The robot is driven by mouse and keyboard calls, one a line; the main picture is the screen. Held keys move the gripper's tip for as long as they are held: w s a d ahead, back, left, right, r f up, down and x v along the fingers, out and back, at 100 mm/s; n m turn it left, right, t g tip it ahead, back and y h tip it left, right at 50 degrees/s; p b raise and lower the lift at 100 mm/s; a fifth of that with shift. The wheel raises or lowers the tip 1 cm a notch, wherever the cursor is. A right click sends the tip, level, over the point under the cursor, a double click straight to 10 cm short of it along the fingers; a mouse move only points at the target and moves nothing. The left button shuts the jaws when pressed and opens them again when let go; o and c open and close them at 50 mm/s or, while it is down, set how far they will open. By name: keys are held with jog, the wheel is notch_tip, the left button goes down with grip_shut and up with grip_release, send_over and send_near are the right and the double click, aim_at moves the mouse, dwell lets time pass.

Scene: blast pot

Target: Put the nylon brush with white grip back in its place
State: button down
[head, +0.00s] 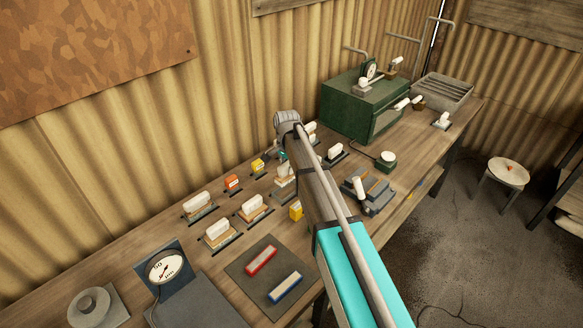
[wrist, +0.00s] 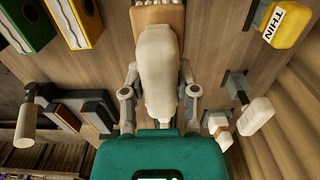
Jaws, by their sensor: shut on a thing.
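A brush with a white grip and a tan block (wrist: 160,72) is between the fingers of my gripper (wrist: 160,100) in the wrist view. The fingers are shut on the white grip from both sides. In the head view a white-gripped brush (head: 285,172) shows below the teal end of my gripper (head: 283,156), low over the bench; my arm partly hides it. Its bristles are hidden, so their material cannot be told. Other white-gripped brushes (head: 220,233) stand in dark holders on the bench, at left (head: 198,203) and in the middle (head: 255,207).
Small orange (head: 233,183) and yellow (head: 296,211) boxes stand among the brushes. A grey stepped block (head: 368,192) and a green cabinet (head: 360,108) are to the right. A dark mat (head: 247,283) with red and blue bars lies in front. The corrugated wall borders the bench.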

aim_at(287, 177)
jog(key=shift+f, duration=0.2)
jog(key=shift+f+b, duration=2.05)
jog(key=shift+b, duration=0.15)
jog(key=shift+f+b, duration=0.25)
jog(key=shift+b, duration=0.05)
jog(key=shift+f+b, duration=0.3)
jog(key=shift+f, duration=0.05)
jog(key=shift+f+b, duration=0.85)
jog(key=shift+b, duration=0.05)
dwell(0.6)
jog(key=shift+c, duration=1.5)
grip_release()
